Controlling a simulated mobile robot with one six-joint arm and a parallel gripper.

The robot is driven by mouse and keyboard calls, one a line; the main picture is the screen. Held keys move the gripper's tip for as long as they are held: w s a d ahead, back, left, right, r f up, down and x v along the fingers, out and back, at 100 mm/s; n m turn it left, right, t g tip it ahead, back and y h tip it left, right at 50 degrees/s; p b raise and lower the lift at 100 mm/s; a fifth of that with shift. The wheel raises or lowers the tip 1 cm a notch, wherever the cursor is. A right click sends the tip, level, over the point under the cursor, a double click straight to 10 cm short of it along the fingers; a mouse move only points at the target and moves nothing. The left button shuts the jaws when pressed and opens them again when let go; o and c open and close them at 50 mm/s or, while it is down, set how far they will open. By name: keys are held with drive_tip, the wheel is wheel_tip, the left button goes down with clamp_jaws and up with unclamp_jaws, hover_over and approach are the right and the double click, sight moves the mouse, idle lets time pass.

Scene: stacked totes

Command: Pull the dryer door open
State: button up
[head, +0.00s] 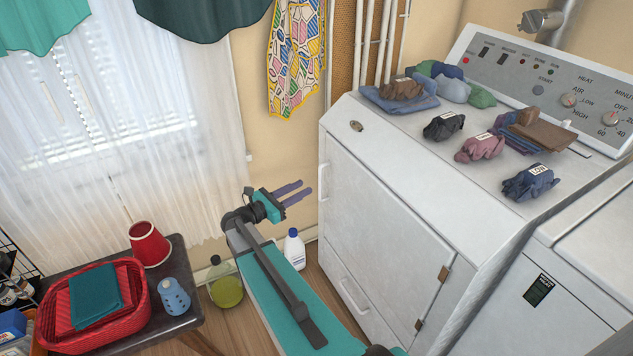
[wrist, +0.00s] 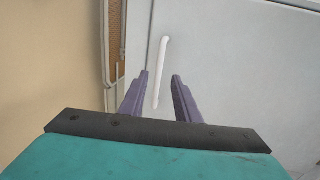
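The white dryer (head: 490,125) stands at the right in the head view. Its front door (head: 385,225) looks shut, with brown hinges on its right side. The white door handle (head: 323,182) is on the door's left edge. In the wrist view the handle (wrist: 161,65) is a slim upright bar, in line with the gap between my fingers. My gripper (head: 301,190) is open and empty, its purple fingers pointing at the handle. In the head view the fingertips are a little left of the handle, apart from it. My gripper also shows in the wrist view (wrist: 161,77).
A second handle (head: 354,296) sits on a lower panel. Rolled clothes (head: 480,147) lie on the dryer top. A white bottle (head: 294,249) and a green jug (head: 225,282) stand on the floor. A small table with a red basket (head: 137,323) is at the left.

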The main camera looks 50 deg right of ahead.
drive_tip(key=d, duration=0.7)
drive_tip(key=shift+s+d, duration=0.15)
drive_tip(key=shift+s, duration=0.2)
